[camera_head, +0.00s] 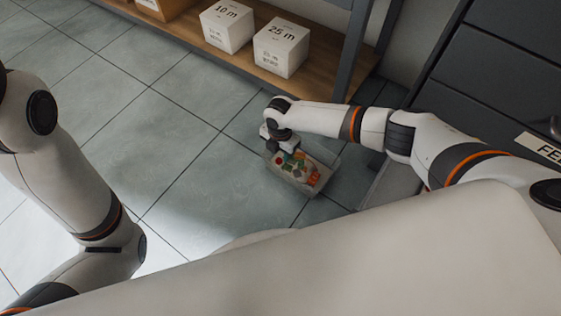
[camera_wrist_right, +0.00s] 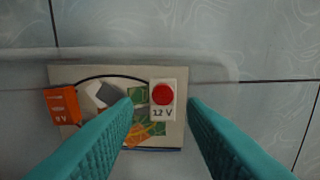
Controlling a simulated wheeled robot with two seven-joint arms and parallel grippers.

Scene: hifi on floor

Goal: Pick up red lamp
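The red lamp (camera_wrist_right: 163,95) is a round red dome on a white block marked "12 V", seen in the right wrist view. It lies on a beige board (camera_wrist_right: 65,73) with other parts. My right gripper (camera_wrist_right: 160,102) has two teal fingers spread apart, one to each side of the lamp in the picture, with nothing held between them. The height gap between fingertips and lamp is hard to judge. In the head view, my right gripper (camera_head: 287,149) points down over a translucent bin (camera_head: 283,184) on the floor. My left gripper is out of the picture.
An orange "9 V" block (camera_wrist_right: 63,105), a black wire and green and orange pieces lie around the lamp. White boxes (camera_head: 281,48) stand on a wooden shelf (camera_head: 185,34) behind. Dark drawers (camera_head: 490,83) stand at right. The tiled floor (camera_head: 165,130) left of the bin is clear.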

